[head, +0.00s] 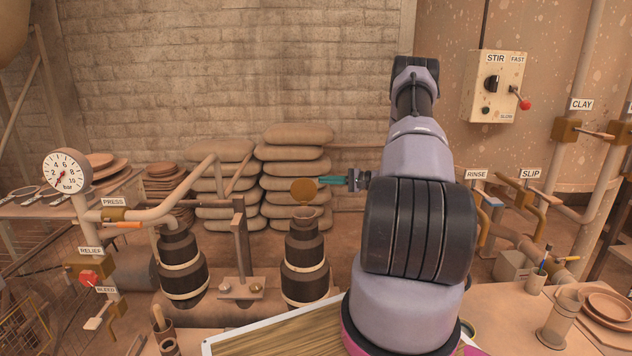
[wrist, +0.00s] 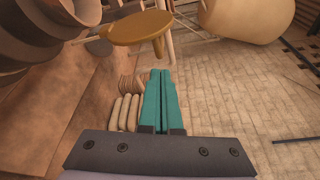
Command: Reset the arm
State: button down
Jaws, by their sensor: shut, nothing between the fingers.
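My arm rises in the middle of the head view and bends over, with my gripper (head: 322,180) pointing left in front of the stacked sacks. Its two teal fingers are shut, with nothing between them. In the wrist view my gripper (wrist: 160,78) shows the teal fingers pressed side by side.
Stacked sacks (head: 293,165) stand against the brick wall. Two dark banded cylinders (head: 305,262) stand below my gripper, with a pressure gauge (head: 67,171) and pipes at left. A STIR control box (head: 495,86) hangs at upper right. Valves and a cluttered bench (head: 510,310) lie right of my arm.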

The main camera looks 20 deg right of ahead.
jog(key=f+v, duration=0.1)
jog(key=v, duration=0.5)
jog(key=s+a+r+n+g+h, duration=0.25)
jog(key=s+a+r+g, duration=0.2)
jog(key=a+r, duration=0.65)
jog(key=s+a+r+n+g+h, duration=0.1)
jog(key=s+a+r+n+g, duration=0.3)
jog(key=a+r, duration=0.65)
jog(key=s+a+r+t+h, duration=0.1)
jog(key=s+r, duration=0.3)
jog(key=s, duration=0.4)
jog(key=s+a+r+t+h, duration=0.2)
jog(key=s+r+h, duration=0.2)
jog(key=s, duration=0.4)
jog(key=s+a+r+t+h, duration=0.2)
jog(key=s+r, duration=0.2)
jog(key=s, duration=0.4)
jog(key=shift+s+a+r+n, duration=0.2)
jog(key=shift+s+a+n, duration=0.1)
jog(key=shift+s+n, duration=0.1)
